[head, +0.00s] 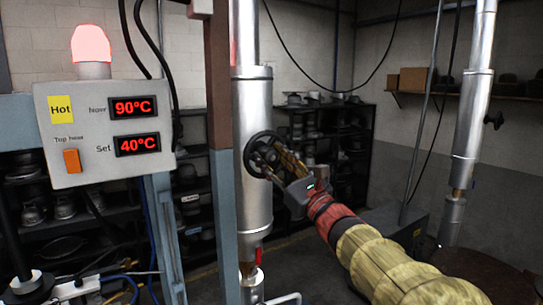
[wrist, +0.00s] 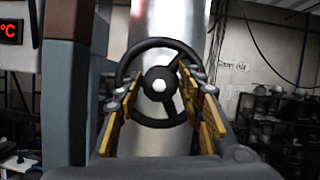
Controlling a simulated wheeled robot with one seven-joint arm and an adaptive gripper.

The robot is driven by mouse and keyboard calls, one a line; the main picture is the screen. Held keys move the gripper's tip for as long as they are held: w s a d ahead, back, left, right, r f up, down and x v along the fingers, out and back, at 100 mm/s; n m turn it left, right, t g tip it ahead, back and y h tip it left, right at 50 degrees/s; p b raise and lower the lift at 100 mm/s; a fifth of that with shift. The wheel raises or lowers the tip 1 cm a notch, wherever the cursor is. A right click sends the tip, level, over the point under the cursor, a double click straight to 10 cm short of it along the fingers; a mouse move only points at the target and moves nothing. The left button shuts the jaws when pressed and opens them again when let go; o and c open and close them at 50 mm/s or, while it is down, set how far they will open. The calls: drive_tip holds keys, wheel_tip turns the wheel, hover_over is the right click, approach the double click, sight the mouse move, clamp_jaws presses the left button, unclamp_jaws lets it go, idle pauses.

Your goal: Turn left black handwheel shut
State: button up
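The left black handwheel (head: 252,152) is on the thick silver pipe (head: 258,205) left of centre in the head view. In the wrist view the handwheel (wrist: 158,45) faces me, with a dark hub, a pale centre nut and spokes. My gripper (head: 268,158) is at the wheel, reaching in from the right. In the wrist view my gripper (wrist: 161,84) is open, its yellow-padded fingers spread to either side of the hub. The fingertips overlap the rim's sides in the picture. I cannot tell whether they touch it.
A control box (head: 105,130) with a lit red lamp (head: 91,45) reads 90°C now and 40°C set. A blue-and-brown post (head: 222,180) stands close left of the pipe. Another silver pipe (head: 470,120) at right carries a small black handwheel (head: 495,120). Shelves (head: 335,150) stand behind.

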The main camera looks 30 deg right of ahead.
drive_tip(key=c, duration=0.3)
drive_tip(key=c, duration=0.4)
drive_tip(key=shift+c, duration=0.7)
drive_tip(key=shift+f+m+b, duration=0.2)
drive_tip(key=shift+m+b, duration=0.2)
drive_tip(key=shift+b, duration=0.85)
